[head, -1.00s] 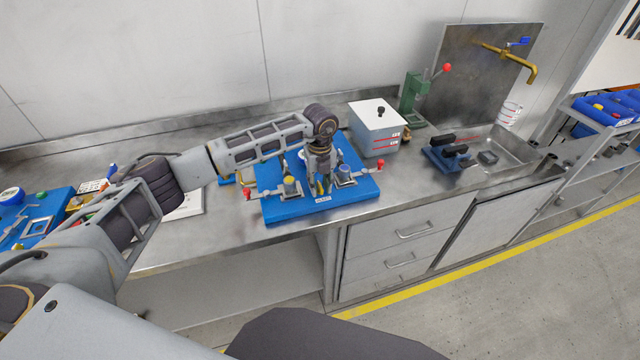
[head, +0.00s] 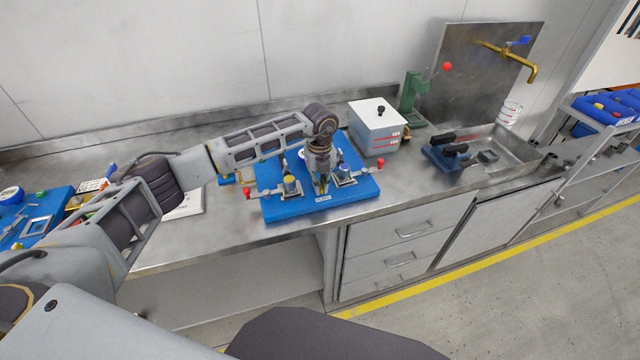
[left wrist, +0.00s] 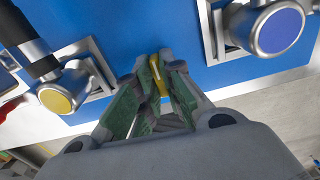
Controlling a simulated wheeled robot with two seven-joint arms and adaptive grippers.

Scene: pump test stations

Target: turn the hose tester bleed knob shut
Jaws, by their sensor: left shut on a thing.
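The hose tester is a blue board (head: 293,208) on the steel bench in the head view. A yellow-capped fitting (head: 290,186) and a blue-capped fitting (head: 344,171) stand on it. In the left wrist view the yellow cap (left wrist: 62,92) is at left and the blue cap (left wrist: 279,27) at right. My left gripper (head: 322,188) points down at the board's front, between the fittings. In the left wrist view its green-padded fingers are closed around a small yellow piece (left wrist: 158,80), seemingly the bleed knob. The fingers hide much of it. My right gripper is out of view.
A white box (head: 376,133) with a black knob stands behind and right of the board. Farther right are a green press (head: 411,98), a dark blue fixture (head: 446,160) and a sink. Another blue board (head: 48,210) lies at far left.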

